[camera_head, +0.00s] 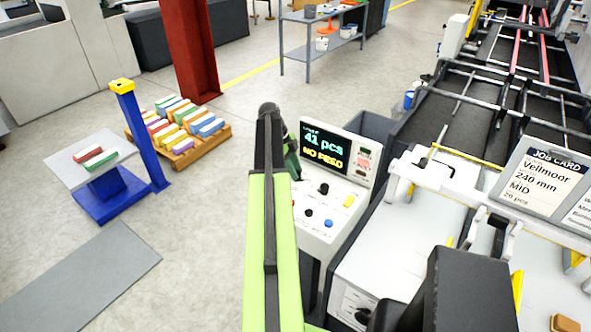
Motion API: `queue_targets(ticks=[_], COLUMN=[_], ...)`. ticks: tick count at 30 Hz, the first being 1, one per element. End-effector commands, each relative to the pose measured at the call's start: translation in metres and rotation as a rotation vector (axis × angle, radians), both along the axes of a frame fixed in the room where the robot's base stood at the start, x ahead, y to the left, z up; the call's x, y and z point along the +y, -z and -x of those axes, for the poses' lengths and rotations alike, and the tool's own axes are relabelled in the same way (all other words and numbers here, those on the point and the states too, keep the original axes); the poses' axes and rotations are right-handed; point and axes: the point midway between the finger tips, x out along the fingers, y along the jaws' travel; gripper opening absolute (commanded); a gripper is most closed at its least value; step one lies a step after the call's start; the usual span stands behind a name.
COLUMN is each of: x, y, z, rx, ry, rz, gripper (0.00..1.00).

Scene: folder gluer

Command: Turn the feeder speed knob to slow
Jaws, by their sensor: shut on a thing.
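A pale control console (315,240) stands at the centre, with a screen (325,148) reading "41 pcs" and "NO FEED". Its sloped face carries a black knob (323,188), a smaller black control (309,213), a blue button (328,223) and a yellow control (348,201). Their labels are too small to read, so I cannot tell which is the feeder speed knob. My lime and black arm rises in front of the console and covers its left part. A dark green part shows beside the arm at the console's left edge. My gripper's fingertips are hidden.
The folder gluer (400,265) fills the right side, close beside the console. A job card (541,172) stands on it. A pallet of coloured stacks (176,150), a blue post (138,135) and a red column (190,50) stand left.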

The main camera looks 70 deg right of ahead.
Motion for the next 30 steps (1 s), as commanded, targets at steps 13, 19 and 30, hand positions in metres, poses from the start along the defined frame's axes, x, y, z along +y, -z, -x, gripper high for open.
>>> queue_targets(ticks=[13, 19, 30], x=[0.001, 0.004, 0.008], y=[0.0, 0.0, 0.0], z=[-0.001, -0.001, 0.001], rx=[0.001, 0.001, -0.001], ry=[-0.065, -0.195, -0.539], rz=[0.005, 0.003, 0.0], gripper=[0.0, 0.0, 0.0])
